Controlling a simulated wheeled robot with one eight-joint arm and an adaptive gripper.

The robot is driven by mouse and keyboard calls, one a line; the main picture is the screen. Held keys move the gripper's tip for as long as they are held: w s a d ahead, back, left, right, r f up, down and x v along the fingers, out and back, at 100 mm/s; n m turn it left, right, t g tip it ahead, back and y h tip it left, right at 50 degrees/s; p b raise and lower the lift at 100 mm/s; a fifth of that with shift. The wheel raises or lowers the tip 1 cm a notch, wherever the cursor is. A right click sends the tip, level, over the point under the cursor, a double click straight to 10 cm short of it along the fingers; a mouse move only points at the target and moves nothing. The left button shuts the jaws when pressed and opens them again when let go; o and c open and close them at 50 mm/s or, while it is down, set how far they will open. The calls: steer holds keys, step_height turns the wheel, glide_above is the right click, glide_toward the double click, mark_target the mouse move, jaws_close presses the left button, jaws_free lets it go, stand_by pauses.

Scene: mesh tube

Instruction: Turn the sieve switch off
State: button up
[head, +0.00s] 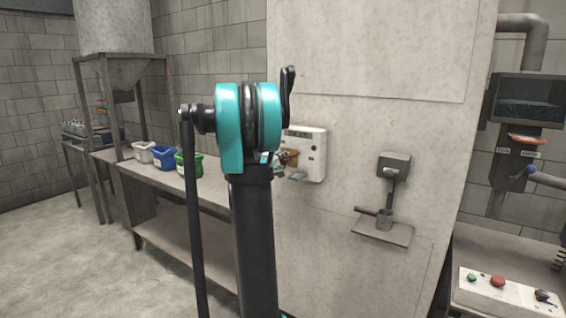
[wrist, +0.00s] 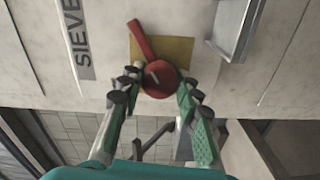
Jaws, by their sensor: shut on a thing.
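The sieve switch (wrist: 144,40) is a red rotary knob with a long lever, on a yellow plate (wrist: 178,49). In the wrist view its lever points up and slightly left from the round hub. A grey "SIEVE" label (wrist: 77,38) is beside it on the left. My gripper (wrist: 160,82) is shut on the switch, with a finger on each side of the round hub. In the head view the pale switch box (head: 313,150) is on the wall panel, and my arm covers its left part. The gripper shows only partly there.
A bench (head: 150,177) with white (head: 143,152), blue (head: 165,158) and green (head: 189,163) tubs stands left of my arm. A metal flap (wrist: 232,30) sticks out near the switch.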

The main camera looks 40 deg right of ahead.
steer(key=n, duration=0.6)
steer(key=shift+n, duration=0.3)
steer(key=n, duration=0.5)
steer(key=shift+n, duration=0.4)
steer(key=o, duration=1.2)
steer(key=shift+c, duration=0.2)
steer(key=shift+a, duration=0.1)
steer(key=v, duration=1.1)
steer(key=shift+a, duration=0.4)
